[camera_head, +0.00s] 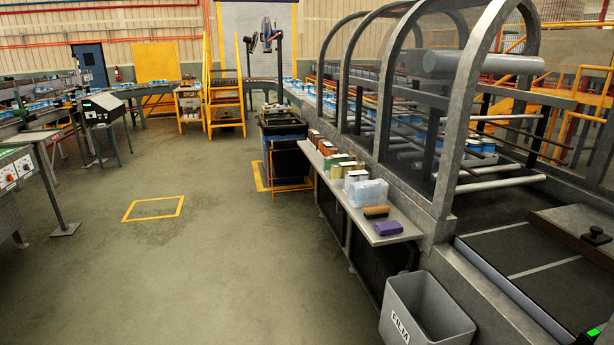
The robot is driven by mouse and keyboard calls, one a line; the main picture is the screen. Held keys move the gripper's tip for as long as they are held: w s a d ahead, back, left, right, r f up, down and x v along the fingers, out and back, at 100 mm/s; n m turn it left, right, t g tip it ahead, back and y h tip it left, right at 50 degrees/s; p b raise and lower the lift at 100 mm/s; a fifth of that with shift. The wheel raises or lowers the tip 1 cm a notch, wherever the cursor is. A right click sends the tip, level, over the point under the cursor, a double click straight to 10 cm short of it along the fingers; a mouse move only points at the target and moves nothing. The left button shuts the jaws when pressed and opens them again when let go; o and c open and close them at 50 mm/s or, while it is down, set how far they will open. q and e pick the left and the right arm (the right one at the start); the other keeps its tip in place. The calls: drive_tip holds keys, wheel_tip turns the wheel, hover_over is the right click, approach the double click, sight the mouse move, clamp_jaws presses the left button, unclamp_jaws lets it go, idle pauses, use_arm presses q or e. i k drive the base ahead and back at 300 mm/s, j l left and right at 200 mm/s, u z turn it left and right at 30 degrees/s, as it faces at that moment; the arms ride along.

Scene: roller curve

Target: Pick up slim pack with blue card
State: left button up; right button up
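No pack with a blue card can be made out for certain. A narrow grey shelf (402,239) along the machine's side holds a row of small packs. Reddish-brown packs (327,147) stand at its far end, with green and white packs (342,161) nearer. A clear plastic container (368,193), a brown block (376,211) and a purple block (388,228) sit at the near end. Small blue-and-white items (482,146) are inside the arched machine, too small to identify. Neither of my grippers is in view.
A grey bin marked FILM (425,310) stands on the floor below the shelf's near end. The arched machine (440,190) borders the shelf on the right. Open floor (220,240) lies to the left.

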sight(366, 193)
drive_tip(key=i+j, duration=0.1)
drive_tip(key=i, duration=1.5)
drive_tip(key=l+z, duration=0.05)
drive_tip(key=l, duration=0.05)
